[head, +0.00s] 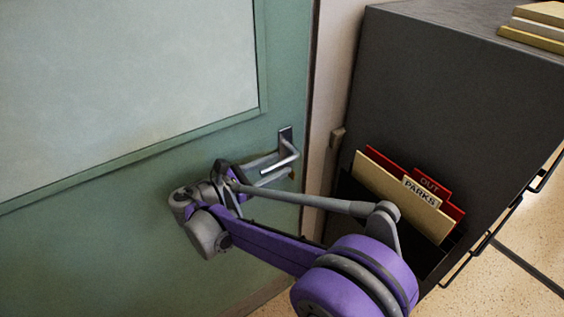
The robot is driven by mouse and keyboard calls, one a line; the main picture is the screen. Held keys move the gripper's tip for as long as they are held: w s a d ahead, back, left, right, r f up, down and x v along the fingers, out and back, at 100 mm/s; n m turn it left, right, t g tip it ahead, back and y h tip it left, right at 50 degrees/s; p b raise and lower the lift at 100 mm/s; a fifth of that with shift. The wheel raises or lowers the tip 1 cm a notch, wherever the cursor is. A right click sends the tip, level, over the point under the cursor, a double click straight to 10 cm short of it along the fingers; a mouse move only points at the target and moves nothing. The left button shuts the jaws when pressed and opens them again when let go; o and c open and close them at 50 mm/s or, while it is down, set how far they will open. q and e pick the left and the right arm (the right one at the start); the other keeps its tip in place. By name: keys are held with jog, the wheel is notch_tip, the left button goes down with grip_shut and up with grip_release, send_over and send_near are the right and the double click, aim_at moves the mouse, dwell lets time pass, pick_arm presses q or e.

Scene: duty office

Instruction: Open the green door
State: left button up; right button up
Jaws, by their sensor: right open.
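The green door (130,250) fills the left side of the head view, with a large pale window panel (120,80) in it. It looks shut against its frame. Its metal lever handle (287,142) sits near the door's right edge. My right gripper (278,168) is at the handle, its fingers open and pointing right. The lever lies by the fingertips, seemingly between them; I cannot tell whether they touch. Part of the gripper is hidden behind my own arm. My left gripper is not in view.
A dark grey cabinet (450,110) stands close to the right of the door frame (333,80). A holder on its side carries tan and red folders (385,190) near my right arm. Books (535,25) lie on top. Speckled floor (510,240) shows at lower right.

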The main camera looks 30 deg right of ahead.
jog(key=shift+w+d, duration=0.1)
jog(key=shift+d, duration=1.05)
grip_shut()
dwell(0.6)
